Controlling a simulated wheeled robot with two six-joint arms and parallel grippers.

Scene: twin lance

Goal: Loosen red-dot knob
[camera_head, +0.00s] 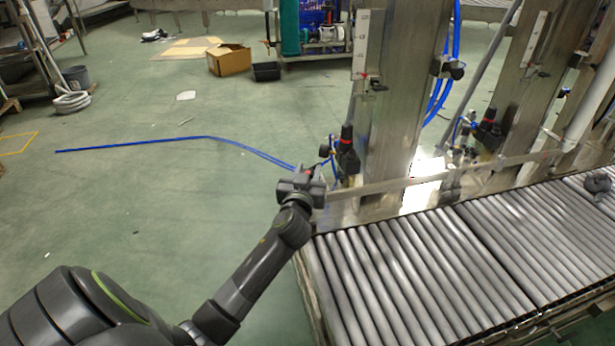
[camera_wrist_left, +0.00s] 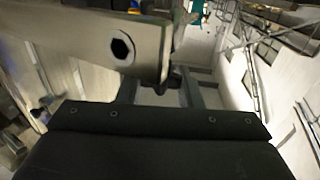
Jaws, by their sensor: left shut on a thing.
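My left gripper (camera_head: 310,176) reaches up to the left end of the steel rail beside the conveyor. Its body hides most of what is at its fingertips in the head view; a small red spot shows just past them. In the left wrist view, the two fingers of my left gripper (camera_wrist_left: 160,90) stand on either side of a small dark knob (camera_wrist_left: 160,85), just under the steel bar (camera_wrist_left: 85,35), and are shut on it. The knob's red dot cannot be made out there. My right gripper is not in view.
A roller conveyor (camera_head: 420,270) fills the lower right. A steel column (camera_head: 395,100) with a black and red regulator (camera_head: 347,150) stands behind the gripper. A blue hose (camera_head: 180,140) lies on the green floor. An open carton (camera_head: 229,60) is farther back; the left floor is mostly clear.

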